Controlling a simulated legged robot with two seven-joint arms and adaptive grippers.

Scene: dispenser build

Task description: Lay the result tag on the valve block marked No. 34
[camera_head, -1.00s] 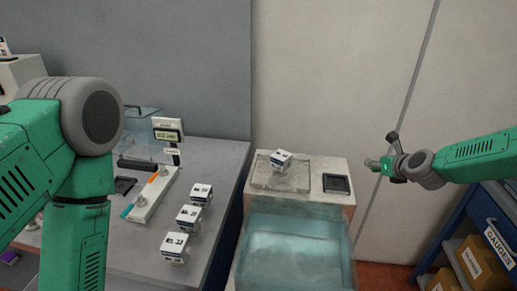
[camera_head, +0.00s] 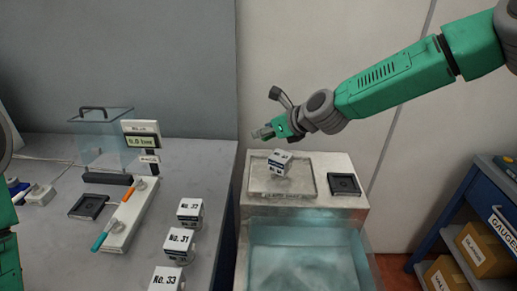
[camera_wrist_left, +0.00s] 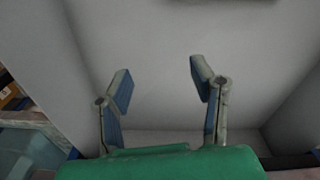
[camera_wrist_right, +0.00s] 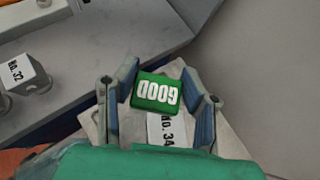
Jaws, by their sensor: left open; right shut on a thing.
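The green result tag reading GOOD (camera_wrist_right: 157,92) is held between the fingers of my right gripper (camera_wrist_right: 157,84). The white valve block No. 34 (camera_wrist_right: 168,128) shows below and behind the tag in the right wrist view. In the head view this block (camera_head: 279,163) sits tilted on a shallow tray on the pale cabinet. My right gripper (camera_head: 262,132) is above and slightly left of it, apart from it. The tag cannot be made out in the head view. My left gripper (camera_wrist_left: 160,85) is open and empty in front of plain surfaces.
Several other valve blocks, such as No. 31 (camera_head: 179,243), stand along the grey bench's right edge. A black square holder (camera_head: 343,184) lies right of the tray (camera_head: 254,181). A clear bluish basin (camera_head: 300,255) is in front. A blue shelf unit (camera_head: 462,210) stands at right.

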